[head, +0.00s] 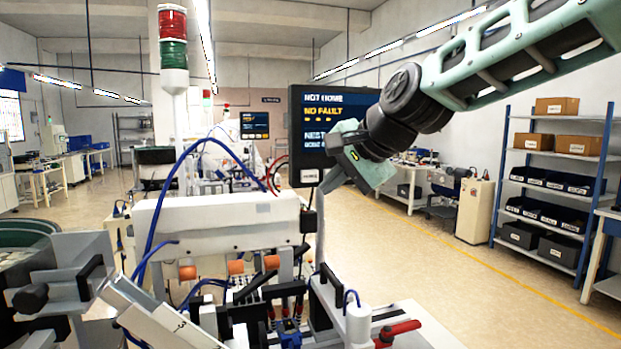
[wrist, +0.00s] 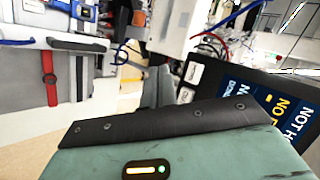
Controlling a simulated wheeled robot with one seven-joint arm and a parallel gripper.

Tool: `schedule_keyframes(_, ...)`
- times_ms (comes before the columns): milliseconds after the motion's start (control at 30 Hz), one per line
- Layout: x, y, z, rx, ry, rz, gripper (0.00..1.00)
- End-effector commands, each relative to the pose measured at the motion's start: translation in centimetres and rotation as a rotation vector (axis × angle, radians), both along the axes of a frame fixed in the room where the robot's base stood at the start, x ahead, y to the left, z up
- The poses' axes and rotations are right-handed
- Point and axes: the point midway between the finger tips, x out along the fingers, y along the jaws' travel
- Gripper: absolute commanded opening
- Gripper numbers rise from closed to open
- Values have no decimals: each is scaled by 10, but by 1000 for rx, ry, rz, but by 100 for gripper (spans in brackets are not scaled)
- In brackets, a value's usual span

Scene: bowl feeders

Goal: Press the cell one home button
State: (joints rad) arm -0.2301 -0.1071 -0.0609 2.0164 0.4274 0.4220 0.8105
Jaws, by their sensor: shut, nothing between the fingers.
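The cell one panel (head: 340,103) is a dark box with a screen reading NOT HOME and NO FAULT. A white labelled button (head: 309,176) shows at its lower left. In the wrist view the panel (wrist: 232,80) is tilted, with two pale buttons, one upper (wrist: 193,73) and one lower (wrist: 185,95); I cannot read which is home. My gripper (head: 330,183) is shut and empty, in front of the panel's lower part, just right of the white button. I cannot tell whether it touches the panel.
The feeder machine (head: 220,222) with blue hoses stands below and left of the panel. A red-and-green signal tower (head: 173,40) rises behind it. A red-handled clamp (head: 398,332) is at the front. Shelves with bins (head: 560,180) stand right, with open floor between.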

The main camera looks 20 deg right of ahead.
Motion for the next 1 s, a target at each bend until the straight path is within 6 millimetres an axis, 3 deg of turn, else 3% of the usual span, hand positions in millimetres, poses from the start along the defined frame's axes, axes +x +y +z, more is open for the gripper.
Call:
schedule_keyframes(433,57,0,-1,-2,1,-1,0)
schedule_keyframes(1000,67,0,0,-1,0,1,0)
